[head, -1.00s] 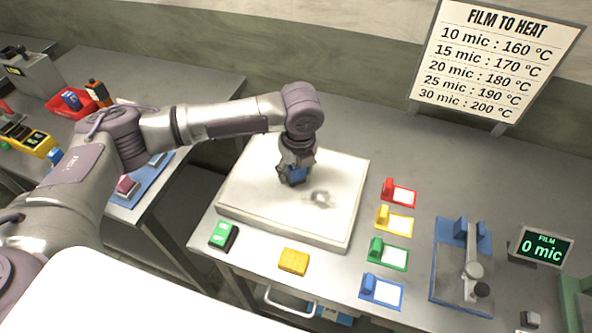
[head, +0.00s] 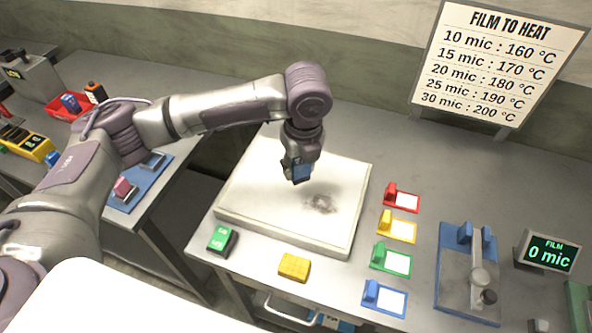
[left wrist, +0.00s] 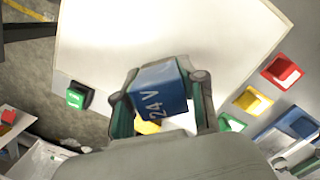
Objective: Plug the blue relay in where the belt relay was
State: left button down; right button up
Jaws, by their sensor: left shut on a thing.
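My left gripper (head: 297,176) is shut on the blue relay (head: 302,172) and holds it above a white slab (head: 245,205). In the left wrist view the relay (left wrist: 160,95) sits between the fingers, tilted, with "24 V" on its face. A soft dark patch, like a shadow, lies on the slab below and right of the gripper. I cannot make out which place the belt relay came from. My right gripper is not in view.
A green-topped block (head: 221,240) and a yellow block (head: 294,267) lie before the slab. Red, yellow, green and blue card holders (head: 385,298) line its right. A film gauge (head: 468,275) stands farther right. A left table holds a blue mat (head: 150,180) and red bin (head: 72,112).

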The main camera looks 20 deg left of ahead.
pick_arm(q)
jog(key=s+d+r+b, duration=0.1)
jog(key=s+d+r, duration=0.5)
jog(key=s, duration=0.2)
jog(key=s+a+f+n, duration=0.1)
jog(key=a+f+n, duration=0.1)
jog(key=n, duration=0.7)
jog(key=s+a+f+n+g, duration=0.1)
jog(key=s+a+f+n, duration=0.1)
jog(key=a+n, duration=0.3)
jog(key=s+a+f+n+g+h, duration=0.1)
jog(key=a+n, duration=0.3)
jog(key=n, duration=0.9)
jog(key=shift+s+f, duration=0.2)
jog(key=shift+f, duration=0.35)
